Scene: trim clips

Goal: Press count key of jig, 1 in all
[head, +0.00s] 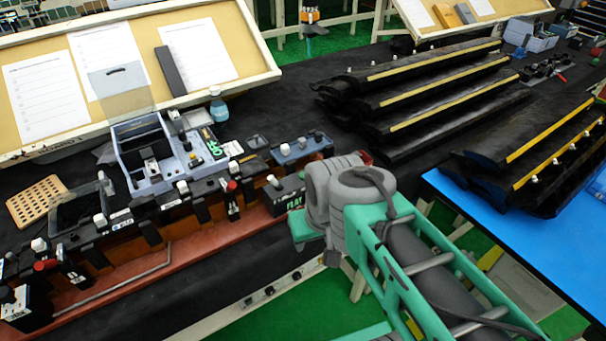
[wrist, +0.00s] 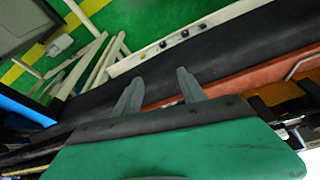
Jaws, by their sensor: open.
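The jig (head: 205,243) is a long red-brown base carrying black blocks, clamps and white and red knobs, running across the left half of the head view. Part of its red side (wrist: 238,80) shows at the right in the wrist view. I cannot make out which part is its count key. My gripper (wrist: 160,76) is open and empty, its two grey fingers apart over the black table top, beside the jig and not seen touching it. In the head view the fingers are mostly hidden by my grey wrist at the jig's right end.
A pale rail with several dark knobs (head: 270,291) runs along the table's front edge. A grey-blue tray (head: 140,137) stands behind the jig. Black trim strips with yellow edges (head: 430,80) are stacked at right. A blue table (head: 510,245) lies front right.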

